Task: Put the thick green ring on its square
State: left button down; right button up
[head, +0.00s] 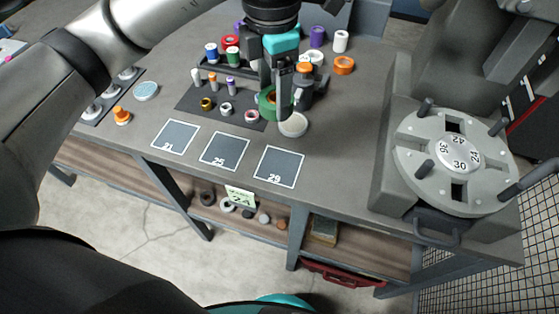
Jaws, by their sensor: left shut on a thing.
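My left gripper (283,112) comes down over the back middle of the grey table. It is shut on the thick green ring (267,103), which is partly hidden behind the finger. Three dark squares with white outlines lie along the table's front: the square marked 21 (175,137) at left, the square marked 25 (224,151) in the middle and the square marked 29 (279,167) at right. All three are bare. The ring is behind the squares, beside a cream round disc (293,125). I cannot tell whether the ring touches the table. My right gripper is out of view.
A dark mat (188,104) holds several small rolls and rings. An orange ring (344,65) and a white roll (340,41) stand behind. A grey dial fixture (455,150) with pegs stands at right.

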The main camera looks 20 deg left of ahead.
pick_arm(q)
jog(key=f+n, duration=0.1)
jog(key=f, duration=0.5)
jog(key=f+n, duration=0.1)
jog(key=f, duration=0.5)
jog(key=f+n+b, duration=0.1)
jog(key=f, duration=0.6)
jog(key=shift+w+d+n, duration=0.25)
jog(key=shift+n, duration=0.05)
jog(key=shift+f, duration=0.2)
grip_release()
jog(key=shift+r, duration=0.1)
jog(key=shift+r, duration=0.15)
notch_tip(320, 180, up, 12)
